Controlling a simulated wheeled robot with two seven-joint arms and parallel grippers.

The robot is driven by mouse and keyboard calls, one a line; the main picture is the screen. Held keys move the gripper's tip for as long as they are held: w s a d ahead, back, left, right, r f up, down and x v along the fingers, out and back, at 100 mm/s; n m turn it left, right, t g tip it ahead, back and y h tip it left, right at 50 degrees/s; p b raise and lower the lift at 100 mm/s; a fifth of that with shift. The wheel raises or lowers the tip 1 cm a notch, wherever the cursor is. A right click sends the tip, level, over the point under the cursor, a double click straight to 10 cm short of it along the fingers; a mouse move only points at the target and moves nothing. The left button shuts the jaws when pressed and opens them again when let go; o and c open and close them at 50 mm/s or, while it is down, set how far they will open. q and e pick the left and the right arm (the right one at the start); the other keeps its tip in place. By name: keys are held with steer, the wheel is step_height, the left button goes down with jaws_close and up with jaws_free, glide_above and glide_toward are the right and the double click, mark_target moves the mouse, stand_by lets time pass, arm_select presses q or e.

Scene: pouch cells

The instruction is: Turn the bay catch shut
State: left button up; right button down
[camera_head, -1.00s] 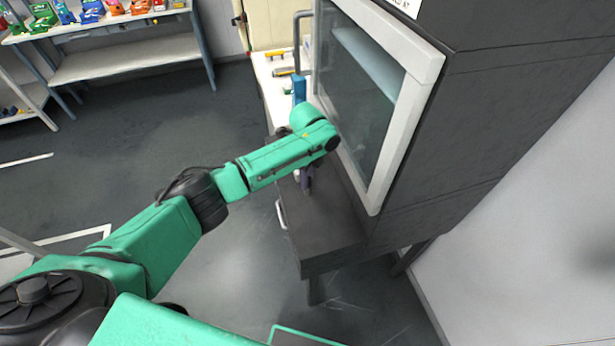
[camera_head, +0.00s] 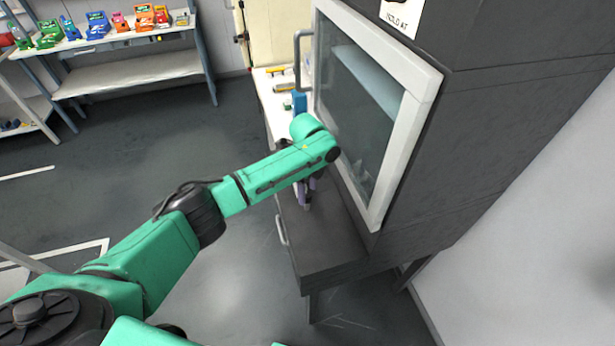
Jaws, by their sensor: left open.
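A dark cabinet (camera_head: 520,120) stands at the right with a white-framed glass door (camera_head: 405,150) that looks shut. A grey bar handle (camera_head: 297,60) stands at the door's far edge. I cannot make out the bay catch. My left arm reaches in from the left, its wrist close in front of the door's lower part. My left gripper (camera_head: 306,194) shows only in part under the wrist, above the dark ledge below the door. It is open, its fingertips mostly hidden by my arm. I see nothing held in it. My right gripper is out of view.
A dark ledge (camera_head: 325,248) with a side handle (camera_head: 281,230) juts out below the door. Beyond it a white bench (camera_head: 265,100) holds small tools and a blue item (camera_head: 299,102). A shelf (camera_head: 130,72) with coloured bins stands at the far left. The floor between is clear.

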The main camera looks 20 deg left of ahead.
mark_target(307, 195)
arm_select(q)
step_height(307, 195, up, 13)
steer(key=b, duration=0.2)
steer(key=shift+r, duration=0.2)
